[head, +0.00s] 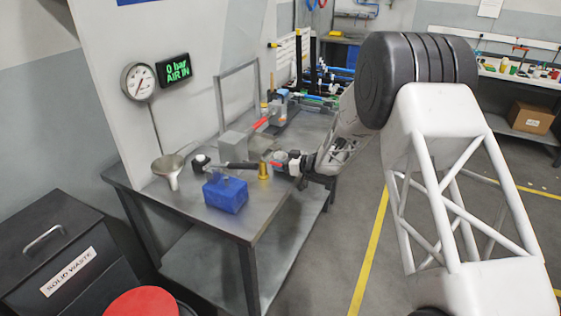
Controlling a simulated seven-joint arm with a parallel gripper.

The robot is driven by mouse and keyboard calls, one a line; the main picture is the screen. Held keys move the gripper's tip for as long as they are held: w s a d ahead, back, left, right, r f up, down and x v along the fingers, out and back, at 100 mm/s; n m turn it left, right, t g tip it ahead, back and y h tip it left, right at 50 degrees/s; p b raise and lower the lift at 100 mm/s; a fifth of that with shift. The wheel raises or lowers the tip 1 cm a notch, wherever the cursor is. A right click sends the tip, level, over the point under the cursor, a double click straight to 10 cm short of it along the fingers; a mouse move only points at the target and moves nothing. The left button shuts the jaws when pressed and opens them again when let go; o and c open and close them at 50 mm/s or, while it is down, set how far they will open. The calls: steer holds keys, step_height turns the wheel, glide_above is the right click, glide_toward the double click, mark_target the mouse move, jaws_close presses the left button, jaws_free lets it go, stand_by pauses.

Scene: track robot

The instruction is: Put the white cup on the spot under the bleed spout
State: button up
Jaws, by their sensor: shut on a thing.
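My gripper (297,168) is at the right edge of the metal bench, small in the head view. It is shut on a small pale thing that looks like the white cup (281,157), partly hidden by the gripper. A red part shows close beside it. A brass fitting (264,171) stands just left of my gripper, beside a dark horizontal cylinder (240,166). I cannot tell which part is the bleed spout, and the spot under it cannot be made out.
The bench (262,213) also bears a blue block (225,194), a funnel (168,168), a grey box (235,145) and a red-handled device (279,109). A solid waste bin (65,255) stands front left.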

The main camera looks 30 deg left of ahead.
steer(key=shift+f, duration=0.15)
steer(key=o, duration=0.9)
steer(key=shift+r, duration=0.2)
steer(key=d+r, duration=0.1)
steer(key=d, duration=1.1)
steer(key=shift+r, duration=0.4)
